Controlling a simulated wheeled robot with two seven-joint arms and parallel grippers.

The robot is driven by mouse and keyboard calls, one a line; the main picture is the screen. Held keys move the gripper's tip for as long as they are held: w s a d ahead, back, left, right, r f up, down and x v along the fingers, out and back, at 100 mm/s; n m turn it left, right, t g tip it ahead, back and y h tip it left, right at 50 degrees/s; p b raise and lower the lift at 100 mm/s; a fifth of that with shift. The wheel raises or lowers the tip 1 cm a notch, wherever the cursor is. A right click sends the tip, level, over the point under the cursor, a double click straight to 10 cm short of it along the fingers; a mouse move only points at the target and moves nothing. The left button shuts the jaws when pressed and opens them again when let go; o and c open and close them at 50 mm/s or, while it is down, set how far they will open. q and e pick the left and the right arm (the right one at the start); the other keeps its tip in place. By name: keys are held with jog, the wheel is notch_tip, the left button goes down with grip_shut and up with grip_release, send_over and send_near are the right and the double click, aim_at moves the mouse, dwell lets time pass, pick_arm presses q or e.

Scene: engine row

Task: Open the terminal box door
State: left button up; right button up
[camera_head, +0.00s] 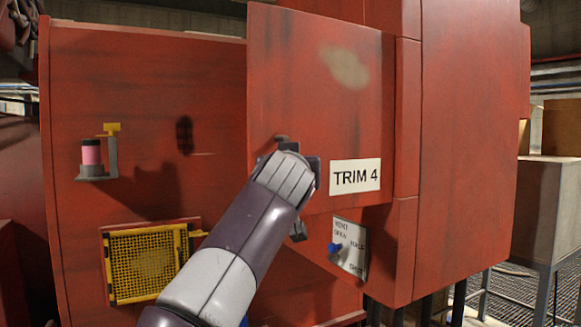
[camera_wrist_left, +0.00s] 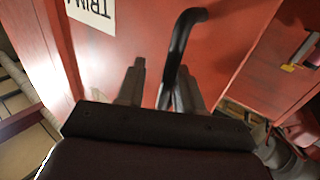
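The red terminal box door (camera_head: 300,85) bears a white TRIM 4 label (camera_head: 355,176) and a worn pale patch; I cannot tell whether it is fully closed. A dark bent handle (camera_wrist_left: 183,38) stands out from it; in the head view only its top (camera_head: 283,138) shows above my wrist. My left gripper (camera_head: 290,160) is at the handle, mostly hidden by my own arm. In the left wrist view its two fingers (camera_wrist_left: 160,70) are apart, with the handle's bar between them, nearer the right finger and with a gap to the left one. My right gripper is out of view.
Below the door is a white plate with a blue knob (camera_head: 334,248). To the left are a yellow mesh grille (camera_head: 145,262) and a bracket with a pink cylinder (camera_head: 92,155). A grey metal box on legs (camera_head: 550,210) stands at the right.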

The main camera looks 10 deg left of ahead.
pick_arm(q)
jog(key=s+d+b, duration=0.1)
jog(key=s+b, duration=0.5)
jog(key=s, duration=0.6)
jog(key=shift+s, duration=0.3)
